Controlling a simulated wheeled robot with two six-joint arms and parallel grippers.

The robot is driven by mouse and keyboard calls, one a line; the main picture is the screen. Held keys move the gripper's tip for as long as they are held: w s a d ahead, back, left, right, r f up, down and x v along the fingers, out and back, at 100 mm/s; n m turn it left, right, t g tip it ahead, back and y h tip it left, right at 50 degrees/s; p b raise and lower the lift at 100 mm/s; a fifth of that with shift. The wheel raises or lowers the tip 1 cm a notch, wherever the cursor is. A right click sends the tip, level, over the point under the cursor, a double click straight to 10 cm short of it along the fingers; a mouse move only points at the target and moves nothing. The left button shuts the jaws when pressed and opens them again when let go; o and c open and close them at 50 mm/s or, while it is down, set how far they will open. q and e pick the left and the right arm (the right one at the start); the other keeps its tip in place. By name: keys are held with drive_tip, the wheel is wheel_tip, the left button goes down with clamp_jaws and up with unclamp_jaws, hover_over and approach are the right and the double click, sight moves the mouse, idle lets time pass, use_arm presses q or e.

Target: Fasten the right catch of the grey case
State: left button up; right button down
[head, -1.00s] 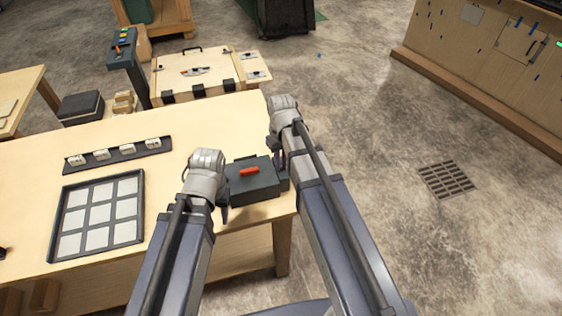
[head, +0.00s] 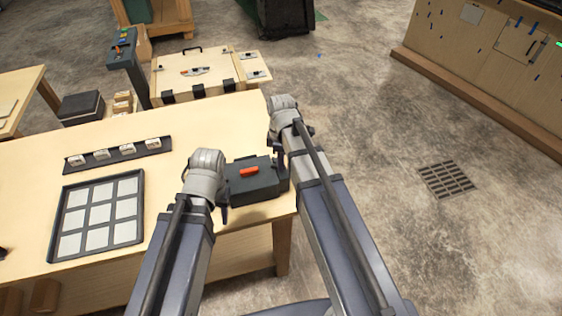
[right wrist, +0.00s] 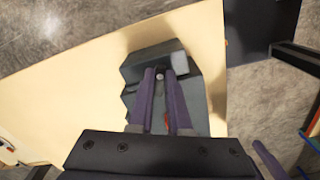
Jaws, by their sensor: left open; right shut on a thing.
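The grey case (head: 252,187) sits near the right front corner of the wooden table, its lid down, with an orange handle (head: 249,171) on top. My right gripper (head: 281,157) is at the case's right end, its fingers partly hidden by the arm. In the right wrist view its fingers (right wrist: 162,75) are shut on a small part at the case's end, apparently the right catch; the fingers hide most of it. A small round grey knob (right wrist: 160,77) shows between them. My left gripper (head: 223,207) is open beside the case's left end; whether it touches is unclear.
The wooden table (head: 185,205) also holds a dark tray with pale squares (head: 144,217) and a dark rail with white blocks (head: 76,166), both left of my arms. A wooden chest (head: 213,82) stands behind. The table's right edge is close to the case.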

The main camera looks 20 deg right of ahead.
drive_tip(key=shift+n, duration=2.2)
drive_tip(key=c, duration=0.9)
unclamp_jaws()
drive_tip(key=shift+o, duration=0.2)
wheel_tip(320, 180, up, 8)
drive_tip(key=p, duration=0.8)
drive_tip(key=shift+f, duration=0.1)
